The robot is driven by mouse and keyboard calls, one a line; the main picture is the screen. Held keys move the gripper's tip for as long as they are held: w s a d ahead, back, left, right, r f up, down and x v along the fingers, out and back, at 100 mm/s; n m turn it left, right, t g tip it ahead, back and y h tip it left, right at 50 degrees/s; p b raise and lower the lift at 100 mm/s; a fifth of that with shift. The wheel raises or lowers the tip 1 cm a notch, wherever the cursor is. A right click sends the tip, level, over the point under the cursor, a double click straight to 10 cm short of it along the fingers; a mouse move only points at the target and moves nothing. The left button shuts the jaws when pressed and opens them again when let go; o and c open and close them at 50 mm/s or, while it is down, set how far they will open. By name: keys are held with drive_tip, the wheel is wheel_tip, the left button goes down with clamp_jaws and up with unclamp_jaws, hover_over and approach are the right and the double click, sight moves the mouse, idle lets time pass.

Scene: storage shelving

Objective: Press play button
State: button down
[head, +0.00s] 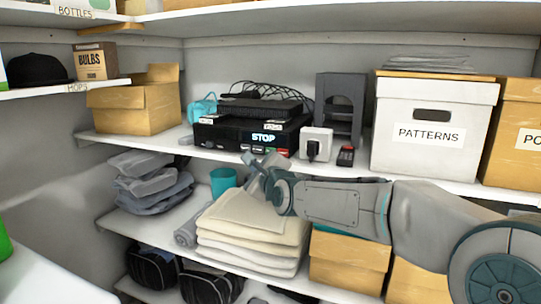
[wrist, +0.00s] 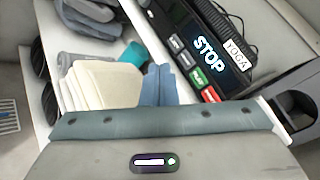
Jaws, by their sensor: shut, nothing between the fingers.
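A black media player (head: 222,137) stands on the middle shelf, its lit display (head: 263,138) reading STOP. Its front has a row of buttons, including a green play button (wrist: 197,77) and a red button (wrist: 211,95) in the wrist view. My gripper (head: 250,160) is in front of and slightly below the player's front in the head view. In the wrist view my blue-grey fingers (wrist: 158,72) are shut together and empty, to the left of the green button and apart from it.
A white power socket box (head: 316,144) and a small dark remote (head: 346,156) lie right of the player. A PATTERNS box (head: 432,128) stands further right. Folded cream towels (head: 255,232) and a teal cup (head: 222,180) are on the shelf below.

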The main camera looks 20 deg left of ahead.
drive_tip(key=p, duration=0.4)
approach(266, 151)
drive_tip(key=shift+w+a+f, duration=0.15)
drive_tip(key=shift+w+a, duration=0.6)
drive_tip(key=shift+a, duration=0.35)
drive_tip(key=shift+w+a+f, duration=0.15)
drive_tip(key=shift+w+a, duration=0.65)
drive_tip(key=shift+a, duration=0.25)
drive_tip(key=shift+w, duration=0.1)
drive_tip(key=shift+w, duration=0.35)
drive_tip(key=shift+w+d, duration=0.1)
drive_tip(key=shift+w, duration=0.3)
idle(0.7)
drive_tip(key=shift+s, duration=0.1)
drive_tip(key=shift+s+b, duration=0.45)
drive_tip(key=shift+s, duration=0.25)
drive_tip(key=shift+s, duration=0.1)
